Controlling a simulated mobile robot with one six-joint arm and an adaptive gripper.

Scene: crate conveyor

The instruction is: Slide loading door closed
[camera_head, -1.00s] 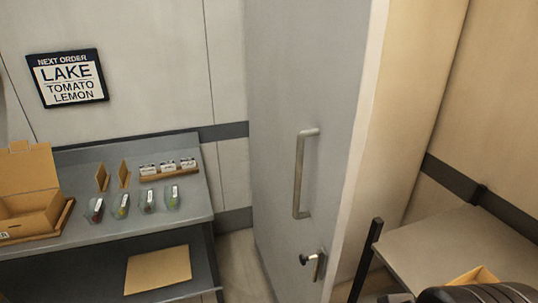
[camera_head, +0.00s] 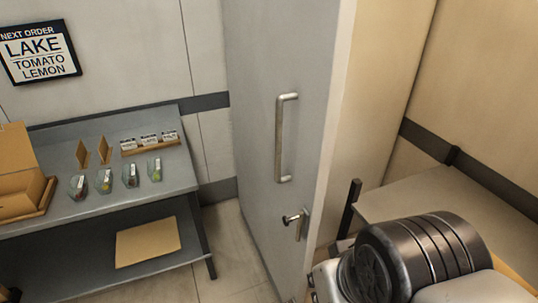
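The loading door (camera_head: 262,130) is a tall grey panel in the middle of the head view, seen at an angle with its pale edge towards the right. A vertical metal bar handle (camera_head: 280,138) is on its face. A small latch lever (camera_head: 296,220) sits below the handle. A dark ribbed part of my arm shows at the lower right, to the right of the door and apart from the handle. My gripper's fingers are not visible.
A grey bench (camera_head: 130,188) at left holds an open cardboard box (camera_head: 22,185), several small cups and label cards. A flat cardboard sheet (camera_head: 147,242) lies on its lower shelf. A table (camera_head: 440,195) stands at right. Floor (camera_head: 228,240) shows between bench and door.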

